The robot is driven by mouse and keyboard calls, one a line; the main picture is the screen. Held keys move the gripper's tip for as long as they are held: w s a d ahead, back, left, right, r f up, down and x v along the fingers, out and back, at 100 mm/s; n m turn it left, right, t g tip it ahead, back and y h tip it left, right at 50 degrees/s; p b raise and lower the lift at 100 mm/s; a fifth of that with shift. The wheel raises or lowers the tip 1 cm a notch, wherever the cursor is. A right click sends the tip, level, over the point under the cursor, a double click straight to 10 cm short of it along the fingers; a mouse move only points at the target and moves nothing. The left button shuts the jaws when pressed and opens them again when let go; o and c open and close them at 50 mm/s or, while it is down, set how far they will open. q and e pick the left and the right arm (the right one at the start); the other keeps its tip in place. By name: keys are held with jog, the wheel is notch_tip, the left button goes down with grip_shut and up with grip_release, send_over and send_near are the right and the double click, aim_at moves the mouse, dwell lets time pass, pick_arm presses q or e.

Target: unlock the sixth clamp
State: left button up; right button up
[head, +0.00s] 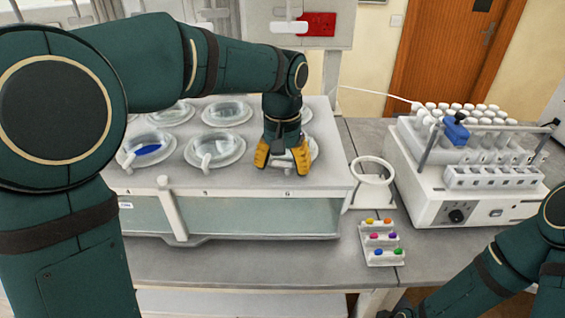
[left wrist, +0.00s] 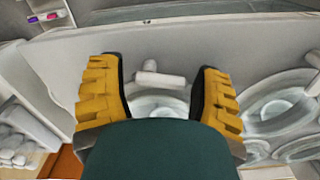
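The dissolution bath (head: 240,180) has round vessel lids in rows, with a small white clamp at several of them. My left gripper (head: 283,162) points down over the front right lid (head: 312,150), the sixth position. Its yellow fingers are spread. In the left wrist view the open fingers (left wrist: 158,72) stand either side of the white sixth clamp (left wrist: 160,78), which has a short bar and a round knob. There are gaps between clamp and fingers, and part of the lid (left wrist: 158,104) shows behind it. My right arm enters at the lower right, its gripper out of frame.
A white ring holder (head: 373,184) and a small rack of coloured tablets (head: 381,243) are right of the bath. A white instrument with capped tubes (head: 470,165) stands further right. Another lid (head: 214,150) sits left of my left gripper. Bench between is clear.

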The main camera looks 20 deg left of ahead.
aim_at(282, 163)
pick_arm(q)
jog(key=c, duration=0.6)
jog(key=shift+s+r+n+p, duration=0.1)
jog(key=shift+r+n+p, duration=0.05)
jog(key=shift+n+p, duration=0.8)
jog(key=shift+c, duration=0.2)
jog(key=shift+n, duration=0.55)
jog(key=o, duration=1.2)
notch_tip(282, 163, up, 12)
